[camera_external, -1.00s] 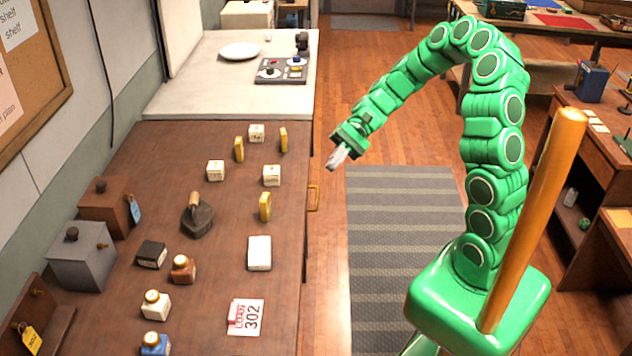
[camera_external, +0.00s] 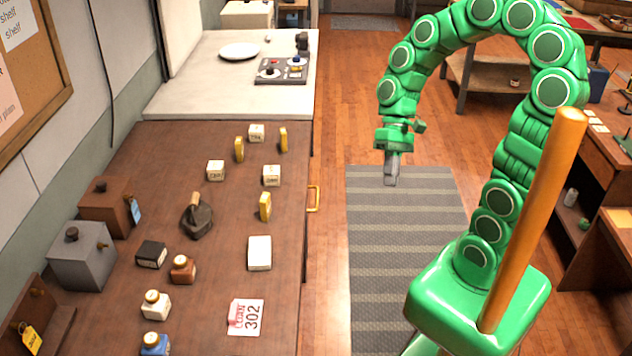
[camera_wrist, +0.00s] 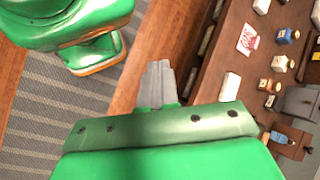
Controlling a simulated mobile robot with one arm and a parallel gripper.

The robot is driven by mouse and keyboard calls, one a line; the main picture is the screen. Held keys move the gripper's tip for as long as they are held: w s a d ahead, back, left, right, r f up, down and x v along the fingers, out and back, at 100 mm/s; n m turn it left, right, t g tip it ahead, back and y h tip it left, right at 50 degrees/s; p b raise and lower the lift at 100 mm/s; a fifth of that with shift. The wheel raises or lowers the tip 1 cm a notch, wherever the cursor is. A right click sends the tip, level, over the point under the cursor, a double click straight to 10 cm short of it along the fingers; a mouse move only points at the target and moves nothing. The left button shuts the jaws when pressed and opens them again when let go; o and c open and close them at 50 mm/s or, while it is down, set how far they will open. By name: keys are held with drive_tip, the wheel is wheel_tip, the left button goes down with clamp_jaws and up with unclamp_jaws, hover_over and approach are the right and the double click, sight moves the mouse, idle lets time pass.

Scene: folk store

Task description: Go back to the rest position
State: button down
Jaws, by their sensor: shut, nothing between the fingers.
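My gripper (camera_external: 391,170) hangs at the end of my curled green arm in the external view, pointing down above the grey striped mat. It is clear of the brown table (camera_external: 215,290), to the right of its edge. Its grey fingers are together with nothing between them. In the wrist view, the closed fingers (camera_wrist: 157,84) show over the wooden floor beside the table.
The striped mat (camera_external: 385,260) lies on open floor. Another workbench stands at the right.

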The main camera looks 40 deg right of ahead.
drive_tip(key=s+d+r+n+t+h, duration=0.1)
drive_tip(key=s+d+r+t+h, duration=0.1)
drive_tip(key=s+d+h, duration=0.3)
drive_tip(key=s+d, duration=0.3)
drive_tip(key=d, duration=0.2)
drive_tip(key=shift+s+t+h, duration=0.3)
drive_tip(key=shift+s, duration=0.05)
